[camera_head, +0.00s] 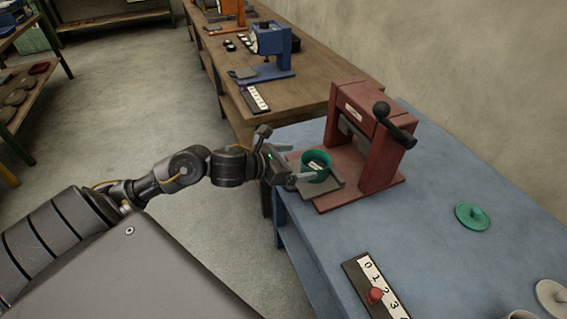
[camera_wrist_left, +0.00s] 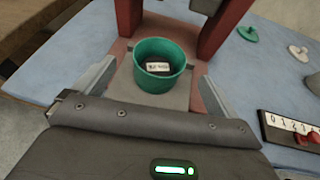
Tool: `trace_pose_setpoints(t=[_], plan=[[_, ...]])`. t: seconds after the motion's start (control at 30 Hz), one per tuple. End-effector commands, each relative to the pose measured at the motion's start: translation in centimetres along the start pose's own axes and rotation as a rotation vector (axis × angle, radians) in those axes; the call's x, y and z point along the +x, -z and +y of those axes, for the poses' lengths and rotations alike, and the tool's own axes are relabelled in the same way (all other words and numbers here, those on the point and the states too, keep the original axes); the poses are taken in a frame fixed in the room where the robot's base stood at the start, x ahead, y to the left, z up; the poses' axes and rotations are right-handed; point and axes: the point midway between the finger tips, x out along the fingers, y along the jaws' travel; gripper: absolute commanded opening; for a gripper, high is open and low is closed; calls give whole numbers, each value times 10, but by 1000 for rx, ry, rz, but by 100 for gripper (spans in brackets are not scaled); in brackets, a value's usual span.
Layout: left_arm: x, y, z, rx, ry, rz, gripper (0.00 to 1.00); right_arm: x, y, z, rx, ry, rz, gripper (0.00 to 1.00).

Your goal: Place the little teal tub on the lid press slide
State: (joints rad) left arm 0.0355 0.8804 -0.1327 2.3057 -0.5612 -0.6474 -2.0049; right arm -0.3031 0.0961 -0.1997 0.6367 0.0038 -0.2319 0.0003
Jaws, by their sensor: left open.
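The little teal tub (camera_head: 316,167) stands upright on the grey slide plate (camera_head: 333,191) at the front of the red lid press (camera_head: 362,140). In the left wrist view the tub (camera_wrist_left: 160,78) holds a small dark item with a white label. The slide (camera_wrist_left: 127,92) shows around its base. My left gripper (camera_head: 277,161) is open, with one finger (camera_wrist_left: 92,82) on each side of the tub and a gap between each finger and the tub wall. My right gripper is not in view.
A teal lid (camera_head: 471,216) lies on the blue table (camera_head: 430,255) right of the press. A numbered strip (camera_head: 371,287) with a red knob lies near the front edge. Pale lids (camera_head: 552,297) sit at the right corner. A blue press (camera_head: 270,50) stands on the wooden bench behind.

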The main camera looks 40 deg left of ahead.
Motion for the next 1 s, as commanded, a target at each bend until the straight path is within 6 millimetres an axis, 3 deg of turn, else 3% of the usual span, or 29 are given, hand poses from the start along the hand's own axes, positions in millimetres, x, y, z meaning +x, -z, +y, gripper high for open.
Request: trace_pose_setpoints(t=[0.1, 0.3, 1.0], plan=[[-22, 2, 0, 4, 1, 3, 97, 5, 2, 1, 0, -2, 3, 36], [-42, 1, 0, 1, 0, 1, 97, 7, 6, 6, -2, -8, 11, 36], [-46, 0, -1, -1, 1, 0, 97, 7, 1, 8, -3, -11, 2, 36]])
